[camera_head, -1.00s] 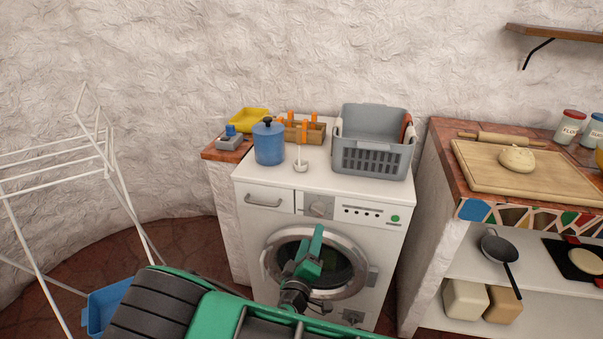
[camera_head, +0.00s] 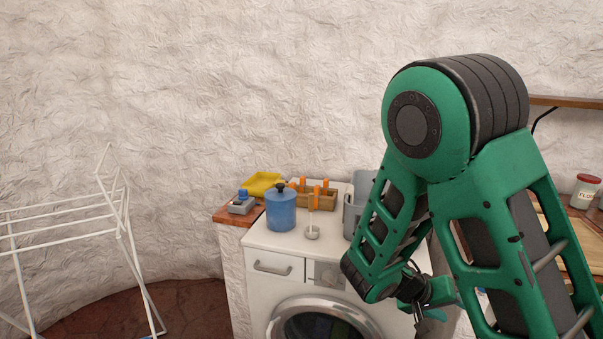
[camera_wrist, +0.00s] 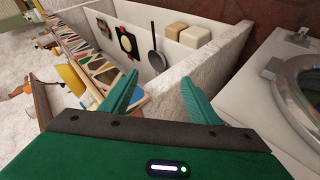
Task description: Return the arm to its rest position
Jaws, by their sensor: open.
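My gripper (camera_wrist: 158,98) is open and empty in the wrist view, its two green fingers apart with nothing between them. In the head view, my green and black arm is raised and folded on the right side. My gripper (camera_head: 425,305) hangs low there, in front of the washing machine (camera_head: 275,245); its fingertips are hard to make out. The wrist view shows the mosaic counter's white side wall (camera_wrist: 230,70) beyond the fingers, and the machine's round door (camera_wrist: 306,95) at the right.
On the machine stand a blue pot (camera_head: 281,211), a ladle or scoop (camera_head: 311,233), a wooden box with orange handles (camera_head: 318,198) and a grey basket (camera_head: 356,205), partly hidden by my arm. A white drying rack (camera_head: 125,235) stands at left. A wall shelf (camera_head: 570,103) is at right.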

